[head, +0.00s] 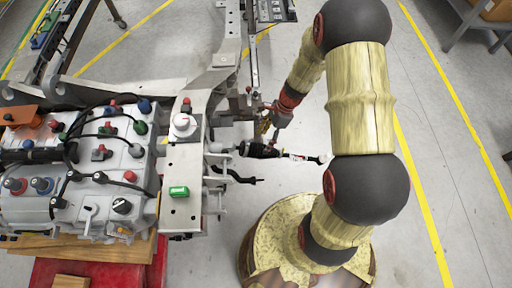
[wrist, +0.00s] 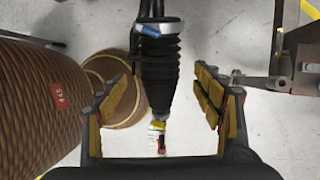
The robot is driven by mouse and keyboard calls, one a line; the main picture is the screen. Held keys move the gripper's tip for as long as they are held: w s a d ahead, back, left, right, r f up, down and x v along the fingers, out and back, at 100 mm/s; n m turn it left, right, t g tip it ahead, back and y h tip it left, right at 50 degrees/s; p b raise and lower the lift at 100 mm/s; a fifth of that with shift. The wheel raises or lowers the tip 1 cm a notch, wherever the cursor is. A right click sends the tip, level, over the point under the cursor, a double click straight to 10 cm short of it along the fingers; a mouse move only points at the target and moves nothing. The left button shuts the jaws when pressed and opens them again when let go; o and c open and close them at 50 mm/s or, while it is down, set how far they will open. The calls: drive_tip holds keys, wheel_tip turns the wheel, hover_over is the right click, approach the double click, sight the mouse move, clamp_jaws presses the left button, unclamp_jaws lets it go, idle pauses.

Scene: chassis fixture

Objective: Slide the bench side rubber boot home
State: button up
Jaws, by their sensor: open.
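A black ribbed rubber boot (wrist: 160,68) hangs in the middle of the wrist view, wide at the top and narrowing downward. A blue-and-silver band (wrist: 158,28) is at its wide end, and a thin rod with white, yellow and red marks (wrist: 157,135) leaves its narrow end. In the head view the boot (head: 262,150) lies sideways beside the grey chassis, its rod pointing right. My gripper (wrist: 163,98) is open, with one yellow-padded finger on each side of the boot and visible gaps between. I cannot tell whether the boot is fully seated.
The grey chassis frame (head: 184,160) stands left of the boot, with a battery-like housing and cables (head: 100,170) beyond. A dark bent hose (head: 236,178) sticks out just below the boot. A metal bracket (wrist: 300,68) is at the right in the wrist view.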

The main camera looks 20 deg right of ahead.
sight(241, 147)
drive_tip(key=shift+b+x, duration=1.5)
drive_tip(key=shift+x, duration=2.4)
drive_tip(key=shift+c, duration=1.1)
drive_tip(key=c, duration=1.5)
drive_tip(key=shift+o, duration=0.2)
drive_tip(key=a+r+p, duration=0.1)
drive_tip(key=a, duration=0.1)
drive_tip(key=w+a+r+p, duration=0.1)
drive_tip(key=a, duration=0.1)
drive_tip(key=w+a+r+p, duration=0.1)
drive_tip(key=a+p, duration=0.1)
drive_tip(key=shift+w+a+r, duration=0.1)
drive_tip(key=shift+a+r, duration=0.1)
drive_tip(key=shift+a, duration=0.1)
drive_tip(key=o, duration=1.7)
